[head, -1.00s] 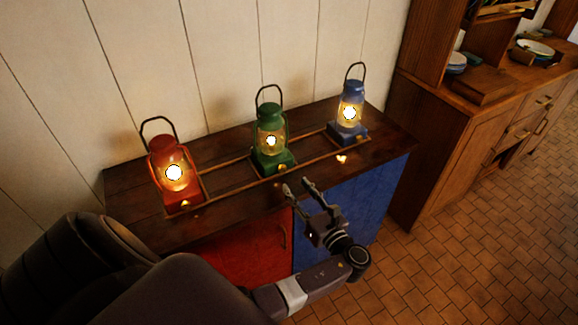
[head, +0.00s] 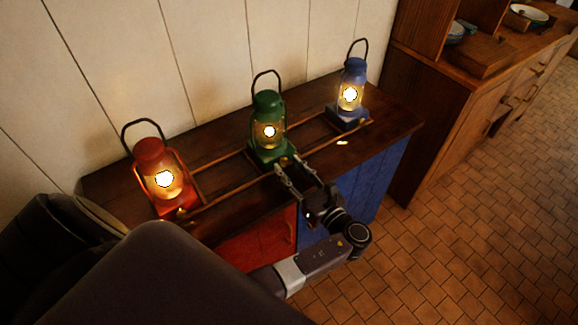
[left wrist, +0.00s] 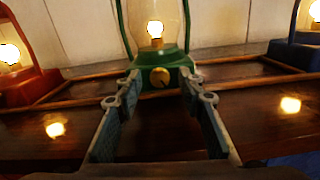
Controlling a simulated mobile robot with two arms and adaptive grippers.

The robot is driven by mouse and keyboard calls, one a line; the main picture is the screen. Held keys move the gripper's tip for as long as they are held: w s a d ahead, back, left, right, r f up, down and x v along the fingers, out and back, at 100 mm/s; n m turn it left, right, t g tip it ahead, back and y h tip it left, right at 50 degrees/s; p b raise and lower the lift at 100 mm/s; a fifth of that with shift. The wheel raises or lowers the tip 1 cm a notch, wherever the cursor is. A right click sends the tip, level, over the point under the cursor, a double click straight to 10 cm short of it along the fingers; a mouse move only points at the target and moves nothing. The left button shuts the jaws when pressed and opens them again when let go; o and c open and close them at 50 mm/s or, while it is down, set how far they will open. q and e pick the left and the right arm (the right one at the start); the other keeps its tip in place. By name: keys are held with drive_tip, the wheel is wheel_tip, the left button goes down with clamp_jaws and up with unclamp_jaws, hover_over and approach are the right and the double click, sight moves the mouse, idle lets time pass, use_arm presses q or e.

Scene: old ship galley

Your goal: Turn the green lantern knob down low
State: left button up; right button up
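The green lantern (head: 267,122) stands lit in the middle of the cabinet top, between a red and a blue lantern. Its round brass knob (left wrist: 160,77) faces me on the green base in the left wrist view. My left gripper (head: 289,168) is open in front of the lantern base. In the left wrist view its two fingers (left wrist: 161,92) point at the lantern, with the knob between and just beyond the tips. I cannot tell whether a finger touches it. My right gripper is not in view.
The red lantern (head: 151,158) is at the left and the blue lantern (head: 351,72) at the right, both lit. A low wooden rail (head: 222,159) frames the lanterns on the dark cabinet top (head: 113,188). A wooden dresser (head: 428,112) stands to the right.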

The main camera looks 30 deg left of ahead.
use_arm(q)
drive_tip(key=shift+c, duration=1.2)
drive_tip(key=shift+a, duration=0.15)
drive_tip(key=c, duration=0.5)
drive_tip(key=shift+n, duration=0.3)
clamp_jaws()
drive_tip(key=n+b, duration=0.2)
drive_tip(key=n, duration=0.3)
drive_tip(key=shift+f, duration=0.15)
drive_tip(key=shift+n+b, duration=1)
drive_tip(key=shift+n, duration=1.2)
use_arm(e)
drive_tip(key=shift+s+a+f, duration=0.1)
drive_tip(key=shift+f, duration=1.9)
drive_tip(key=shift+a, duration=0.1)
use_arm(q)
drive_tip(key=o, duration=0.9)
unclamp_jaws()
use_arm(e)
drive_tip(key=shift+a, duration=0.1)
